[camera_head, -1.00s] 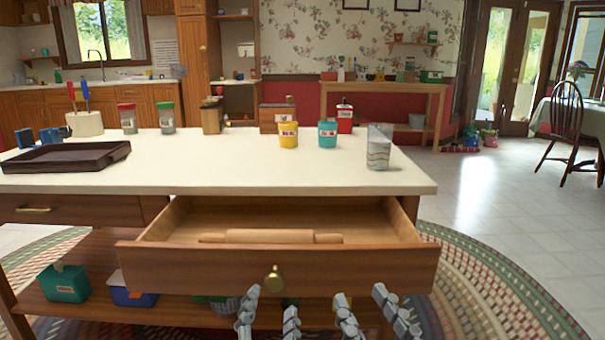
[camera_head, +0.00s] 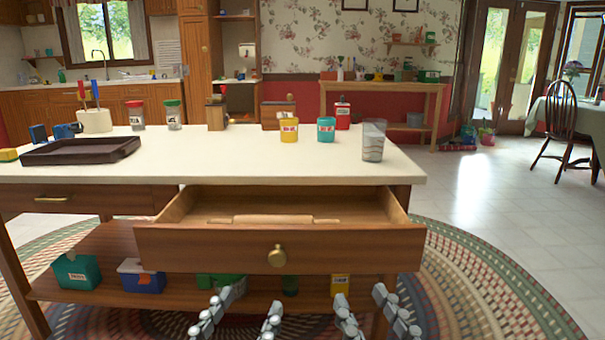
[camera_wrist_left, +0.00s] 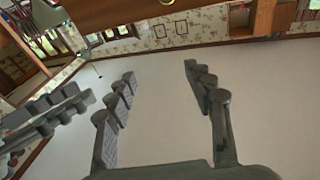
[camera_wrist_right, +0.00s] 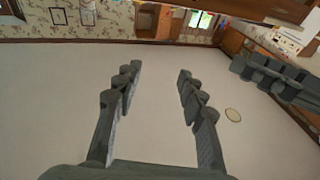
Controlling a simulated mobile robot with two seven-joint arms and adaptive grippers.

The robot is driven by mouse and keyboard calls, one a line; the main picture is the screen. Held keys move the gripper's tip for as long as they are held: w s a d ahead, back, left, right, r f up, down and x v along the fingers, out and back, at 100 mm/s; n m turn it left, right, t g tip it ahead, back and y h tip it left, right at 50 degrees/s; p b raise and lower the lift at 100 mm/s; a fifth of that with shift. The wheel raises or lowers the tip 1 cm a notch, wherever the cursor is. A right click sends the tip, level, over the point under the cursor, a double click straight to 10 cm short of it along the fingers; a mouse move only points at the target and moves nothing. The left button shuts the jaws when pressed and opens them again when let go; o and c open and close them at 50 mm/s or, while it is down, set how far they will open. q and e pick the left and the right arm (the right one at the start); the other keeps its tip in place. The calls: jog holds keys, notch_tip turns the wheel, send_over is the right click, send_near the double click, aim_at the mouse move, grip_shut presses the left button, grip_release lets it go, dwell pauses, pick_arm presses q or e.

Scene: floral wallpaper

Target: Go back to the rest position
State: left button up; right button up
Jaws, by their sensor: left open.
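My left gripper (camera_head: 243,312) is low in front of the kitchen island, below the open drawer (camera_head: 205,250). Its fingers are apart and empty, as the left wrist view (camera_wrist_left: 160,95) also shows. My right gripper (camera_head: 367,308) is beside it on the right, at about the same height. Its fingers are also apart with nothing between them, as the right wrist view (camera_wrist_right: 157,85) shows. The two grippers are close together but apart. Neither visibly touches the drawer or its knob (camera_head: 277,256).
The drawer stands pulled out with a rolling pin (camera_head: 285,219) inside. A dark tray (camera_head: 80,158), a yellow jar (camera_head: 289,131), a teal jar (camera_head: 326,130) and a clear glass (camera_head: 373,142) stand on the island top (camera_head: 225,163).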

pick_arm(q)
jog(key=a+f+n+g+y+p, duration=0.1)
jog(key=a+f+g+y+p, duration=0.2)
jog(key=f, duration=0.6)
jog(key=a+f+g+y+p, duration=0.1)
jog(key=a+f+g+p, duration=0.35)
jog(key=f, duration=0.45)
pick_arm(e)
jog(key=d+f+g+h+b, duration=0.15)
jog(key=d+f+g, duration=0.25)
jog(key=f, duration=0.6)
jog(key=d+f+g+h+p, duration=0.1)
jog(key=d+f+g+h, duration=0.25)
jog(key=f, duration=0.55)
pick_arm(q)
jog(key=s+a+f+n+g+y+p, duration=0.1)
jog(key=s+a+f+g+y+p, duration=0.2)
jog(key=s+a+f+g, duration=0.5)
jog(key=s+a+f, duration=0.4)
jog(key=shift+s+n+y+p, duration=0.3)
jog(key=shift+n+p, duration=0.1)
pick_arm(e)
jog(key=s+d+f+m+g+h, duration=0.2)
jog(key=s+d+f+g+h, duration=0.1)
jog(key=s+d+f+g, duration=0.5)
jog(key=s+d+f, duration=0.3)
jog(key=f, duration=0.1)
jog(key=shift+s+f+g, duration=0.3)
jog(key=shift+f+g, duration=0.05)
jog(key=shift+f, duration=0.05)
